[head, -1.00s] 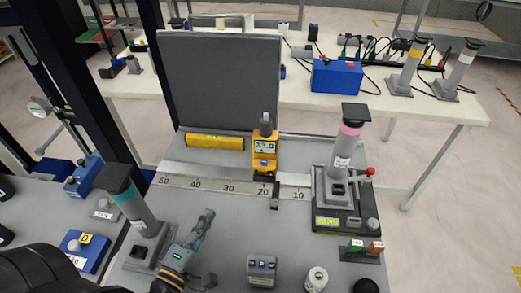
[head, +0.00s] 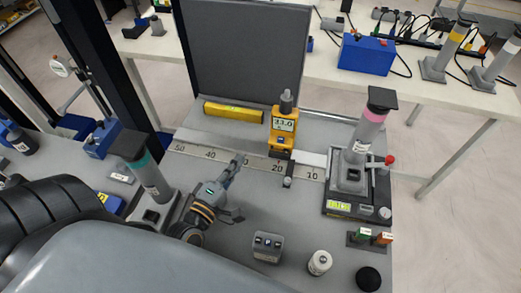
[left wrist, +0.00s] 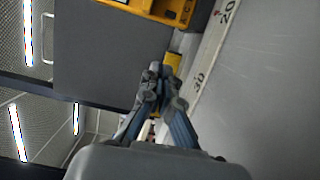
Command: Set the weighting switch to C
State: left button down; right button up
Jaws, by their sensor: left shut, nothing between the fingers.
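The yellow sound meter (head: 282,128) stands upright behind the ruler, with a grey tip on top and a display that seems to read 33.0. Part of its yellow body (left wrist: 172,10) shows at the top of the left wrist view. I cannot make out the weighting switch or its setting. My left gripper (head: 236,164) is shut and empty, over the ruler to the left of the meter and apart from it. Its closed fingers also show in the left wrist view (left wrist: 160,88). My right gripper is not in view.
The ruler strip (head: 200,151) runs across the bench, with a small dark slider (head: 288,178) before the meter. A dark panel (head: 245,50) and yellow bar (head: 233,112) stand behind. A device with a pink-banded cylinder (head: 362,140) is right; a grey box (head: 267,246) sits in front.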

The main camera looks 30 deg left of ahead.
pick_arm(q)
jog(key=w, duration=0.2)
jog(key=w+p, duration=0.1)
jog(key=w, duration=0.2)
jog(key=shift+w+d+r, duration=0.15)
jog(key=shift+w, duration=0.1)
jog(key=shift+w+d+p, duration=0.2)
jog(key=shift+d+p, duration=0.2)
jog(key=shift+d, duration=0.75)
jog(key=shift+w+d, duration=0.1)
jog(key=shift+d, duration=0.5)
